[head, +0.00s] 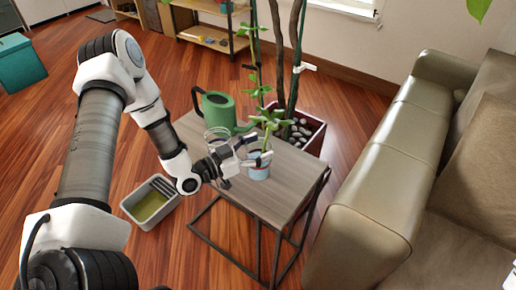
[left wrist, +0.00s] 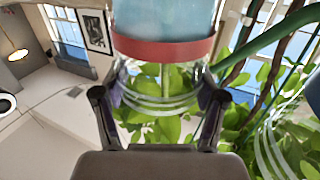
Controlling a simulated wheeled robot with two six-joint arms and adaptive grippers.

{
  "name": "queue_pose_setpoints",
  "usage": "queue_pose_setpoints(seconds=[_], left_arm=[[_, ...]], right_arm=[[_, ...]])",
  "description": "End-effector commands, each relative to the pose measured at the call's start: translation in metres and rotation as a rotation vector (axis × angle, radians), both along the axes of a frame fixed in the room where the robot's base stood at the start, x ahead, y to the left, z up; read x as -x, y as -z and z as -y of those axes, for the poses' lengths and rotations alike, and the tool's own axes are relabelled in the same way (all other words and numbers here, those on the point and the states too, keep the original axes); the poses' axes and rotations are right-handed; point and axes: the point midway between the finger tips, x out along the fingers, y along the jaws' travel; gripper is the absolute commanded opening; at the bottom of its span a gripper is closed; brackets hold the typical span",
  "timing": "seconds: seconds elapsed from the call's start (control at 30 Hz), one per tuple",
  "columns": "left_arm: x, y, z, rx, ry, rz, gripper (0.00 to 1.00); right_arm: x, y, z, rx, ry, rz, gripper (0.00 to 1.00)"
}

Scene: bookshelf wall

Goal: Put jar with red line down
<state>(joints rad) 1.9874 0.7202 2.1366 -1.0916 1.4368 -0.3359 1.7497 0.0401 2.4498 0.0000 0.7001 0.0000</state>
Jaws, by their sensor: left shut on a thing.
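The jar with the red line (head: 259,173) is clear glass with a bluish lower part, a red band and a green leafy cutting in it. My left gripper (head: 250,153) is shut around its upper part, at the near side of the small wooden table (head: 296,188). In the left wrist view the jar (left wrist: 165,48) appears upside down between the two fingers (left wrist: 160,105), its red band just beyond them. I cannot tell whether its base touches the tabletop. My right gripper is in neither view.
A green watering can (head: 222,112) and another glass jar (head: 216,136) stand on the table close to my gripper. A planter with stones (head: 306,130) is behind, a sofa (head: 385,160) at right, a grey bin (head: 150,203) on the floor. The table's right side is clear.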

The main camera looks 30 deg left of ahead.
Motion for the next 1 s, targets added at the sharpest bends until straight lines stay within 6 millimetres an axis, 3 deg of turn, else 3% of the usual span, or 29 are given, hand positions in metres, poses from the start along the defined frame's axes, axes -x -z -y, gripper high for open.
queue_pose_setpoints(seconds=[0.2,0.23,0.67,1.0], left_arm=[[0.0,0.004,0.0,0.0,0.0,0.001,0.01],[0.0,0.003,0.0,0.0,0.0,0.0,0.81],[0.004,-0.002,-0.003,0.001,-0.003,0.0,0.81],[0.068,-0.006,-0.037,0.004,-0.009,-0.002,0.81]], right_arm=[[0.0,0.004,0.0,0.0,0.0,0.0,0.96],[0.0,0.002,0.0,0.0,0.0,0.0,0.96],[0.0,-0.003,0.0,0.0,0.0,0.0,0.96],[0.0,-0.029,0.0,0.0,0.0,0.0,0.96]])
